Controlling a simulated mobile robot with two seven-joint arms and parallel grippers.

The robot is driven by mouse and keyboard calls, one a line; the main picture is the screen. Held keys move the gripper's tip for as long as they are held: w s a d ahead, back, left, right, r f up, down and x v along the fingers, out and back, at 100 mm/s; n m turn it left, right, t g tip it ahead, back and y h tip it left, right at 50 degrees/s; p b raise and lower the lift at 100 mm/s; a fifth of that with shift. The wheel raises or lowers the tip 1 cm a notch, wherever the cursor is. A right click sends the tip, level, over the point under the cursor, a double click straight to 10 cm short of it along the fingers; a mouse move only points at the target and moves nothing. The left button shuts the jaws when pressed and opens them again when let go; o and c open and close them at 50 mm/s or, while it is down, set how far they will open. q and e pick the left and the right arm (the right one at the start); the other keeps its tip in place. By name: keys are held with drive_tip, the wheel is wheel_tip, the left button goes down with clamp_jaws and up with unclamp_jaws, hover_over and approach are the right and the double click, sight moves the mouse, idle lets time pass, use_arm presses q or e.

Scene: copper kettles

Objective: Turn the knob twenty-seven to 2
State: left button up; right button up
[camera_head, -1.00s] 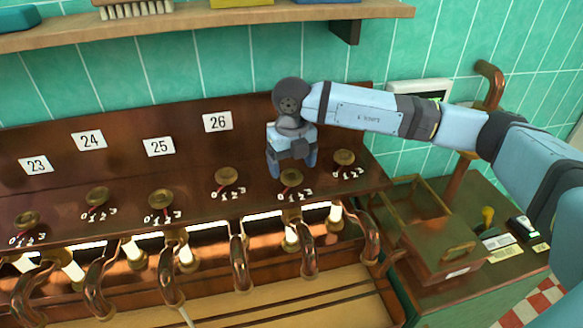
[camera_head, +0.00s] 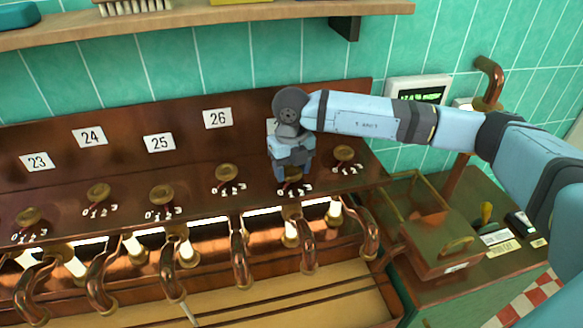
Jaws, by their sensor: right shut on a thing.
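The brass knob twenty-seven (camera_head: 291,186) is on the sloping copper-brown panel, right of knob 26 (camera_head: 226,172). My right gripper (camera_head: 292,174) is over it from above, shut on it, and hides most of it. White scale figures show beside the knob, but its pointer is hidden, so its setting cannot be told. A number plate (camera_head: 270,126) behind the gripper is almost wholly covered and its number cannot be read. My left gripper is not in view.
Knobs 23 (camera_head: 29,217), 24 (camera_head: 98,192) and 25 (camera_head: 162,194) stand to the left. Another knob (camera_head: 344,153) is close on the right. Copper pipes (camera_head: 240,260) stand below. A wooden shelf (camera_head: 200,24) runs above. An open box (camera_head: 440,245) is at right.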

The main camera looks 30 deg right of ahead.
drive_tip(key=shift+f+n+b, duration=0.15)
drive_tip(key=shift+n+b, duration=0.75)
drive_tip(key=shift+b, duration=0.15)
drive_tip(key=n+b, duration=0.6)
drive_tip(key=shift+n+b, duration=0.3)
drive_tip(key=shift+n, duration=0.1)
drive_tip(key=shift+n+b, duration=0.95)
drive_tip(key=shift+n, duration=0.45)
drive_tip(key=shift+r+n, duration=0.25)
drive_tip(key=shift+n, duration=0.05)
drive_tip(key=o, duration=0.8)
drive_tip(key=shift+o, duration=0.6)
